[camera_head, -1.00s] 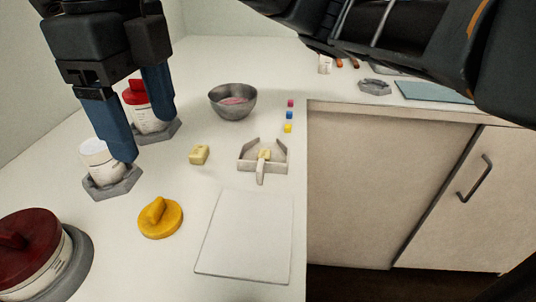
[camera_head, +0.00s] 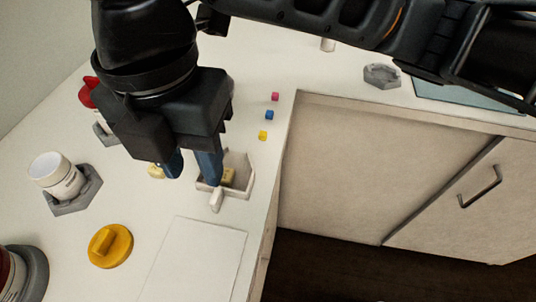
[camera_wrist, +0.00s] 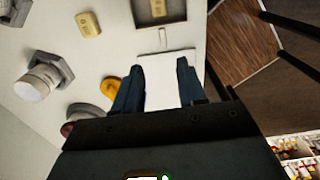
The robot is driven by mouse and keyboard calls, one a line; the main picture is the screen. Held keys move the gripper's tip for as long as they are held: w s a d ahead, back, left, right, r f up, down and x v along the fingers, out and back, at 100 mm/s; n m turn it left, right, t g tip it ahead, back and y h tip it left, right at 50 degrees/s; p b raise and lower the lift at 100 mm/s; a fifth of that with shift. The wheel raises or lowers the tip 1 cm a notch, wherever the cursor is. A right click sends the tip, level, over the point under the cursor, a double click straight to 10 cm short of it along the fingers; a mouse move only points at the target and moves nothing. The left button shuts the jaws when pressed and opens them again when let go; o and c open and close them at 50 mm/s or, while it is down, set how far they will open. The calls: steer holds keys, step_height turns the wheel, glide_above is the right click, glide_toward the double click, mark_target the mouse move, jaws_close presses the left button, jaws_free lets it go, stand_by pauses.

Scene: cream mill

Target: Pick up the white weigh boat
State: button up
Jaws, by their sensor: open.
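The white weigh boat (camera_head: 247,182) is a shallow angular tray with a short handle (camera_head: 216,201), lying on the white counter with a small yellow piece (camera_head: 229,176) in it. My gripper (camera_head: 192,168) is open and empty; in the head view its right finger overlaps the boat's left side and hides part of it. In the wrist view the boat (camera_wrist: 182,13) is cut off by the top edge, beyond the open fingertips (camera_wrist: 158,66). I cannot tell the height of the fingers above the counter.
A yellow block (camera_head: 155,171) lies left of the boat, partly behind a finger. A yellow knobbed lid (camera_head: 110,246), a white jar (camera_head: 57,176) in a grey holder and a pale flat sheet (camera_head: 195,262) are nearby. Small coloured cubes (camera_head: 263,135) lie near the counter's right edge.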

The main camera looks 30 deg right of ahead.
mark_target(213, 199)
steer(key=shift+d+f, duration=0.1)
steer(key=shift+f, duration=0.15)
steer(key=shift+d+f, duration=0.2)
steer(key=shift+f, duration=1.05)
step_height(213, 199, down, 5)
steer(key=shift+s+r, duration=0.1)
jaws_close()
